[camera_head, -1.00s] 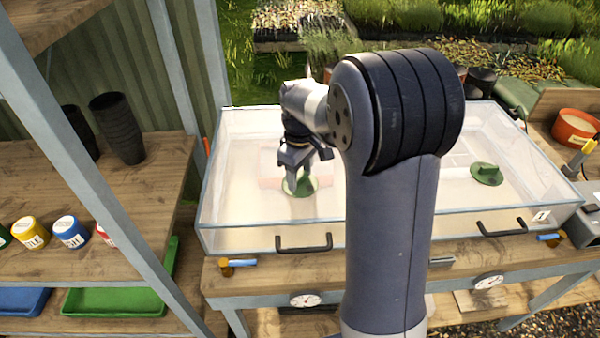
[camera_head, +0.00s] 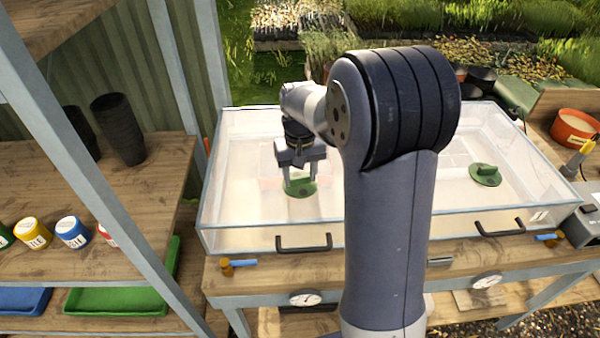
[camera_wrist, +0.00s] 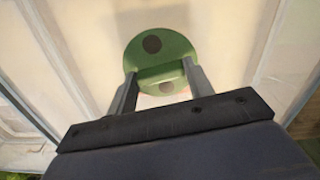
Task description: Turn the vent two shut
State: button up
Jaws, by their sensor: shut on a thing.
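A round green vent (camera_head: 300,189) with a raised grip sits on the clear lid at the left, below my gripper (camera_head: 299,180). In the wrist view the fingers of my gripper (camera_wrist: 160,88) are on both sides of the grip of this vent (camera_wrist: 175,50), shut on it. A second green vent (camera_head: 486,175) with an upright grip sits on the right part of the lid, apart from my gripper. No number is readable on either vent.
The clear-walled box (camera_head: 240,240) has two black handles (camera_head: 303,243) at its front. A shelf with pots and coloured jars (camera_head: 72,232) stands at the left. An orange pot (camera_head: 575,127) is at the far right. My arm hides the box's middle.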

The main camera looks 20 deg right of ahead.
aim_at(300, 177)
jog(key=shift+m, duration=1.1)
jog(key=o, duration=1)
jog(key=shift+r, duration=0.1)
notch_tip(300, 177, up, 11)
jog(key=shift+f+b, duration=0.15)
jog(key=shift+b, duration=0.15)
notch_tip(300, 177, down, 11)
jog(key=shift+r+p, duration=0.1)
jog(key=shift+p, duration=0.25)
